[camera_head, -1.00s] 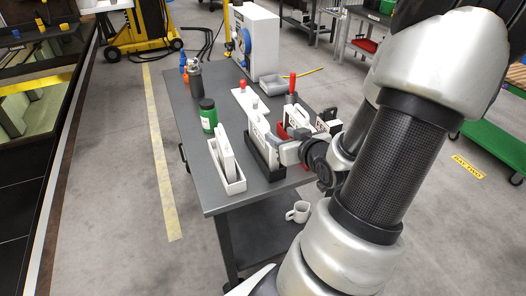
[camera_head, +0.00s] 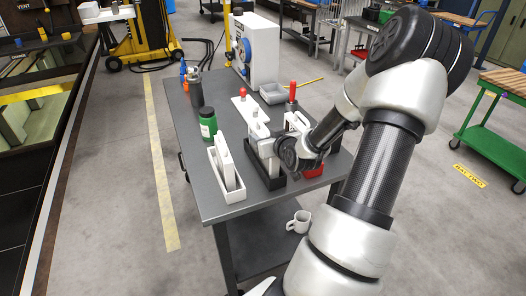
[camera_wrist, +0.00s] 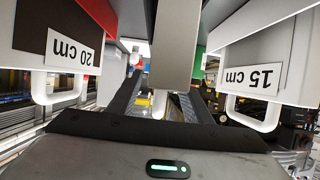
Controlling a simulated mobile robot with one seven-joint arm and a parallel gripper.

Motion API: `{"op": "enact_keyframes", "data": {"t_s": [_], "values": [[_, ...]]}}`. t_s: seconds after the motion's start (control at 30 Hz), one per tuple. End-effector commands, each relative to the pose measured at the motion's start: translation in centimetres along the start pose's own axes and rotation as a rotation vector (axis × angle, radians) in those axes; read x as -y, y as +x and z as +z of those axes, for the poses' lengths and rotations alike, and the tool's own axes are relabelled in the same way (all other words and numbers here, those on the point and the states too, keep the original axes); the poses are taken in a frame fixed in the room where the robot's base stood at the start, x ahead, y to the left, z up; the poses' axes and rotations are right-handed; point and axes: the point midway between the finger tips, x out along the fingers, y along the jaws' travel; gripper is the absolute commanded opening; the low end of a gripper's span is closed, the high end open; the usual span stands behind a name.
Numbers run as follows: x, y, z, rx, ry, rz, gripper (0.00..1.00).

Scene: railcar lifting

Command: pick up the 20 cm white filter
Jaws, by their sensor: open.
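In the wrist view, a white filter (camera_wrist: 62,85) with an upside-down "20 cm" label and a white loop handle is at the left. A second white filter (camera_wrist: 262,70) labelled "15 cm" is at the right. My gripper (camera_wrist: 163,98) is between them with its fingers apart; a pale upright part (camera_wrist: 178,45) stands in front of the gap. I cannot tell whether it touches the fingers. In the head view my gripper (camera_head: 270,150) is low over the black holder (camera_head: 268,181), partly hiding its contents. The labels are not readable there.
The grey table (camera_head: 205,190) also holds a white tray (camera_head: 229,190) with a white filter, a red holder (camera_head: 314,172) at the right, a green-labelled jar (camera_head: 208,124) and a dark bottle (camera_head: 195,90). A mug (camera_head: 299,222) is on the lower shelf.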

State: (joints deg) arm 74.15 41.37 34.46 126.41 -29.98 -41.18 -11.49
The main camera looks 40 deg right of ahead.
Motion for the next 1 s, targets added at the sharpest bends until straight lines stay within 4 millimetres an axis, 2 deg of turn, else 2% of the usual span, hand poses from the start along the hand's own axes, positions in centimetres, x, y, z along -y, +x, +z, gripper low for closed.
{"op": "enact_keyframes", "data": {"t_s": [0.1,0.33,0.6,1.0], "values": [[0.04,0.82,0.02,0.001,0.001,-0.001,0.45],[0.01,0.88,0.00,0.001,0.000,0.000,0.44],[0.00,0.85,-0.01,0.001,0.000,0.000,0.00],[-0.03,0.70,-0.52,-0.003,-0.002,0.001,0.00]]}}
